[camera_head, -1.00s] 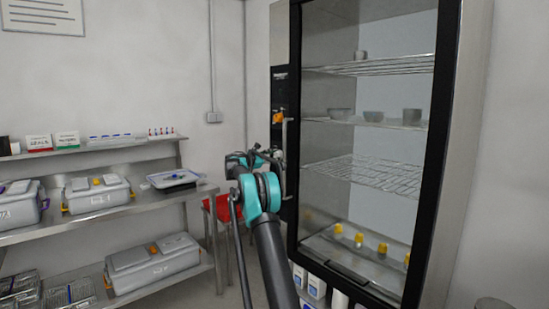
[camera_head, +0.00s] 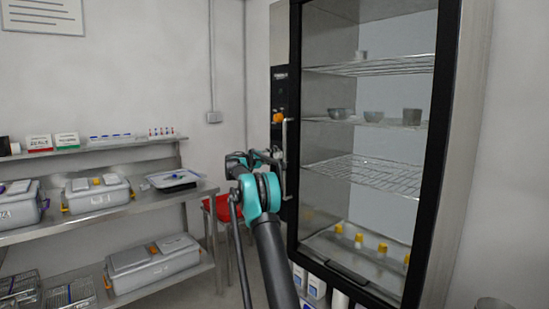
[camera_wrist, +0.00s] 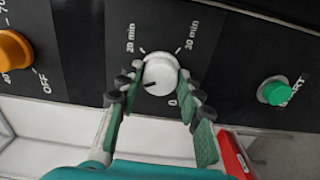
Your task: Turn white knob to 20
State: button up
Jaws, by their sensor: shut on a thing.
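The white knob (camera_wrist: 161,72) is on a black control panel in the wrist view. Its dark pointer line is at the lower left of its face, away from the "20 min" mark at upper left. "30 min" is at upper right and "0" below right. My gripper (camera_wrist: 159,77) is shut on the knob, one green-padded finger on its left and one on its right. In the head view my gripper is at the panel beside the glass-door cabinet; the white knob cannot be made out there.
An orange knob (camera_wrist: 14,48) with an "OFF" mark is left of the white knob. A green start button (camera_wrist: 275,91) is to the right. A red object (camera_wrist: 236,156) is below right. In the head view, the cabinet's door handle (camera_head: 286,150) stands close to my wrist.

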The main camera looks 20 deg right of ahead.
jog(key=m, duration=0.6)
jog(key=shift+d, duration=0.1)
jog(key=m, duration=0.7)
dwell(0.4)
jog(key=o, duration=1.2)
jog(key=shift+c, duration=0.2)
jog(key=v, duration=1.2)
